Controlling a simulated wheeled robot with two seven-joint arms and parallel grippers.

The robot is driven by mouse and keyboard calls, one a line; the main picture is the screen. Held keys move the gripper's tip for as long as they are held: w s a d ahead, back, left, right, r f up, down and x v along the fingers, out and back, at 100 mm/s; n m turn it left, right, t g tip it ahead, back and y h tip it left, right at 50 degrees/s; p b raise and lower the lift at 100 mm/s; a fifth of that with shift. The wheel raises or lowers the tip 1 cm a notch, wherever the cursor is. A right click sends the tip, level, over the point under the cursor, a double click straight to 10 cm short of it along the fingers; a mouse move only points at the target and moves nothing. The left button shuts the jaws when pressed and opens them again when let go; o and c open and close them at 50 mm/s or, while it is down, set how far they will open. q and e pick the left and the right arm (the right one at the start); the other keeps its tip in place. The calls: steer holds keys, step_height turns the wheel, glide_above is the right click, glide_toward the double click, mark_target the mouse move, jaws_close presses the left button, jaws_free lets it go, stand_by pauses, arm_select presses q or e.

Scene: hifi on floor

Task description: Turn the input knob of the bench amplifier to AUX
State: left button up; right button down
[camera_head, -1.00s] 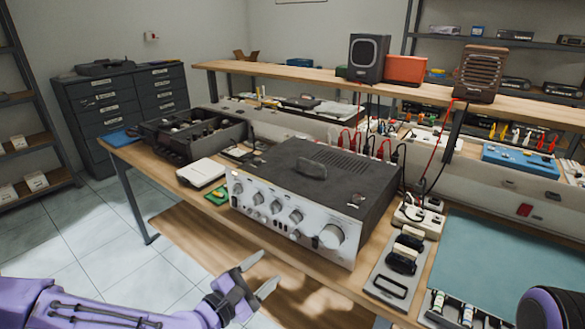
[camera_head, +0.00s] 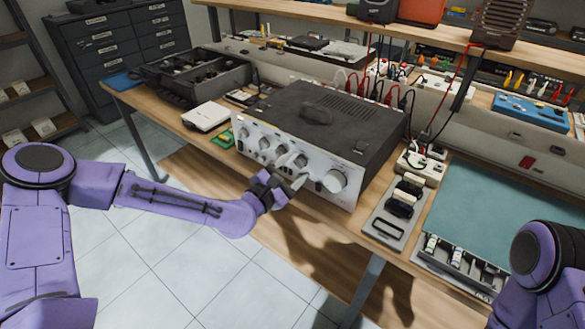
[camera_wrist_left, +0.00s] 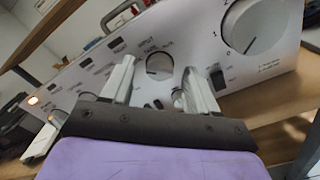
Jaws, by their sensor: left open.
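The bench amplifier (camera_head: 330,115) stands on the workbench, with a dark top and a silver front panel. A row of small round knobs and a large knob (camera_head: 335,181) line its front. My left gripper (camera_head: 293,170) is open in front of the panel's right half. In the left wrist view, my left gripper (camera_wrist_left: 162,84) has its two fingers apart, with a round silver knob (camera_wrist_left: 158,66) showing between them. Contact cannot be told. The large knob (camera_wrist_left: 255,25) with numerals is to the right. Most labels are too small to read. My right gripper is out of view.
A tray with dark handled items (camera_head: 402,200) and a teal mat (camera_head: 490,205) lie right of the amplifier. A white box (camera_head: 206,116) and a green board (camera_head: 224,138) lie left. Cables rise behind it. Open floor lies in front of the bench.

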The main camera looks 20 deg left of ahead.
arm_select(q)
steer(key=c, duration=1)
steer(key=shift+c, duration=0.2)
steer(key=shift+f+m, duration=0.1)
steer(key=shift+m, duration=0.3)
steer(key=m+b, duration=0.1)
steer(key=m, duration=0.2)
steer(key=shift+b, duration=0.3)
steer(key=m+b, duration=0.1)
steer(key=m, duration=0.5)
steer(key=shift+b, duration=0.4)
steer(key=m+b, duration=0.1)
steer(key=m, duration=0.4)
steer(key=shift+f, duration=0.1)
steer(key=m+b, duration=0.1)
steer(key=m, duration=0.3)
steer(key=shift+m+b, duration=0.3)
steer(key=shift+m, duration=0.4)
